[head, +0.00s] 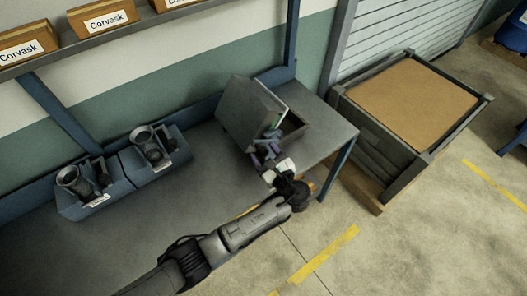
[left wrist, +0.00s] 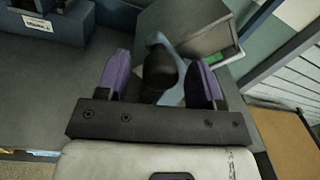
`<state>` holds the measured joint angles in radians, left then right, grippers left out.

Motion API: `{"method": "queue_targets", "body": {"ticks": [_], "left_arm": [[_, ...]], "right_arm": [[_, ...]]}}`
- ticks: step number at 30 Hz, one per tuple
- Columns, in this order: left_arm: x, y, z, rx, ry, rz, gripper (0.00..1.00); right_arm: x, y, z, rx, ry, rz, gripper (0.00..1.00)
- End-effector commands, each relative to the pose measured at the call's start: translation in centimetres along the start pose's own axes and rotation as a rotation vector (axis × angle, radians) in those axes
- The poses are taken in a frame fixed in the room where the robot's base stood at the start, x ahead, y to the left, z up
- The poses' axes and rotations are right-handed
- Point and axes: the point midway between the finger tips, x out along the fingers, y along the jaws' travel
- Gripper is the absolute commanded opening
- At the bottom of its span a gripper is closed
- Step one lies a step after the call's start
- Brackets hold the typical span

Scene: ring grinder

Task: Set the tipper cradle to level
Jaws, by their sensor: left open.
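The tipper cradle (head: 247,108) is a grey box tilted on a lower grey tray-like base (head: 294,128), at the right end of the workbench. It also shows in the left wrist view (left wrist: 185,25), at the top. My left gripper (head: 267,152) is at the near side of the cradle. In the left wrist view its two purple fingers (left wrist: 160,80) are apart. A dark rounded knob (left wrist: 160,70) and a blue-grey lever-like part (left wrist: 158,40) show between them. I cannot tell whether the fingers touch either one. My right gripper is not in view.
Two blue-grey bins (head: 95,205) with dark pipe-like parts stand left on the workbench (head: 190,205). A shelf with boxes labelled Corvask (head: 103,17) runs above. A large crate (head: 375,150) stands on the floor to the right. The bench between bins and cradle is clear.

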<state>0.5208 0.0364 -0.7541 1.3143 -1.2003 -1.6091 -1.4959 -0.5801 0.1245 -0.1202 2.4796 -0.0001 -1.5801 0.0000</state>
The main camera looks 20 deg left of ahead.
Motion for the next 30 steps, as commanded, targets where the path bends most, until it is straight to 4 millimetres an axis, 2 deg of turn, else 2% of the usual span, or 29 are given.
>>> {"method": "queue_targets", "body": {"ticks": [5, 14, 30], "left_arm": [[0.76, 0.0, 0.01, 0.0, 0.0, 0.0, 0.61], [0.87, -0.01, 0.0, 0.0, 0.0, 0.0, 0.61], [0.84, -0.01, 0.0, 0.0, 0.0, -0.001, 0.1]], "right_arm": [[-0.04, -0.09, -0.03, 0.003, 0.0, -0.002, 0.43], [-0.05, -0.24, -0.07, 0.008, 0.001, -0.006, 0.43], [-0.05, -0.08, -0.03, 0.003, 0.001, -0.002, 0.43]]}}
